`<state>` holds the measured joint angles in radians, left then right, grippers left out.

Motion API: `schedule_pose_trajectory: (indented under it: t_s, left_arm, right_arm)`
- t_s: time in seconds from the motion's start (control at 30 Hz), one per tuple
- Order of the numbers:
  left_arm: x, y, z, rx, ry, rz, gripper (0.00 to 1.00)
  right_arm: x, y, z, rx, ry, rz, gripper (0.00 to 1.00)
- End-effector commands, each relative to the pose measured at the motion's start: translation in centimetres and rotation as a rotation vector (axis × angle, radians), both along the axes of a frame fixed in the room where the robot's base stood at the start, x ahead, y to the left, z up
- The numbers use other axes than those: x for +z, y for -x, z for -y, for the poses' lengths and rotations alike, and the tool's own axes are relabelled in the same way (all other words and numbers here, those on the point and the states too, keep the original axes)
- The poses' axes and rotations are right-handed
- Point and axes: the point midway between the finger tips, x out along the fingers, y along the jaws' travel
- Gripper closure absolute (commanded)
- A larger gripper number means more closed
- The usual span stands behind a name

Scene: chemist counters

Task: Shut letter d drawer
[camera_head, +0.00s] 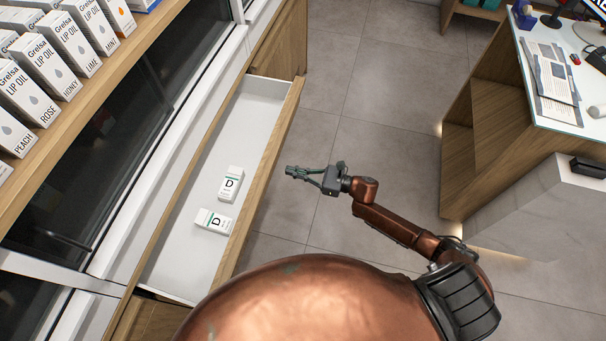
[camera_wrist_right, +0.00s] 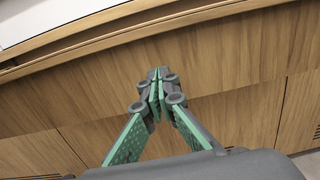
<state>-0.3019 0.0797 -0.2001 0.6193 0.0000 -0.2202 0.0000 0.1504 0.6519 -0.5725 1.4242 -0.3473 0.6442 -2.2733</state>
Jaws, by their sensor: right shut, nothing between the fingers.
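The letter d drawer (camera_head: 263,120) is pulled out from the cabinet on the left in the head view. It has a white inside and a wooden front. Two small white boxes marked D lie in it, one box (camera_head: 231,184) behind the other box (camera_head: 213,221). My right gripper (camera_head: 290,171) is shut and empty, apart from the drawer front and to its right in the head view. In the right wrist view the shut fingertips (camera_wrist_right: 157,75) point at wooden panels (camera_wrist_right: 225,60). My left gripper is not in view.
Shelves of lip oil boxes (camera_head: 68,45) stand at the upper left, above dark glass. A wooden desk (camera_head: 490,110) with a white top is at the right. Grey tiled floor (camera_head: 375,110) lies clear between the drawer and the desk.

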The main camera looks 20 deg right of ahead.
Motion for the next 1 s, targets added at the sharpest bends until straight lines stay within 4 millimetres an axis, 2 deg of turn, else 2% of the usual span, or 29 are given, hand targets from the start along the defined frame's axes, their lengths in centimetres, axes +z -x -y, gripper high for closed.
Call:
schedule_pose_trajectory:
  t_s: [0.1,0.33,0.73,0.77,1.0]
  left_arm:
    - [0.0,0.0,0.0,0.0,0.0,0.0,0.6]
    - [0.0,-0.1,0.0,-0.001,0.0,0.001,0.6]
    - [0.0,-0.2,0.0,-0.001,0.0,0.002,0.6]
    - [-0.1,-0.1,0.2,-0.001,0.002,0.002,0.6]
    - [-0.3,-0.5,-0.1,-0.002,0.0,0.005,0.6]
  right_arm:
    - [0.1,-1.4,-2.0,0.002,-0.002,0.0,1.0]
    - [0.0,-2.9,-4.1,0.003,-0.001,-0.002,1.0]
    - [0.0,-3.3,-4.6,0.002,0.0,-0.002,1.0]
    - [0.0,-3.3,-5.5,0.003,-0.003,-0.002,1.0]
    - [-0.1,-3.7,-4.5,-0.014,-0.002,-0.002,1.0]
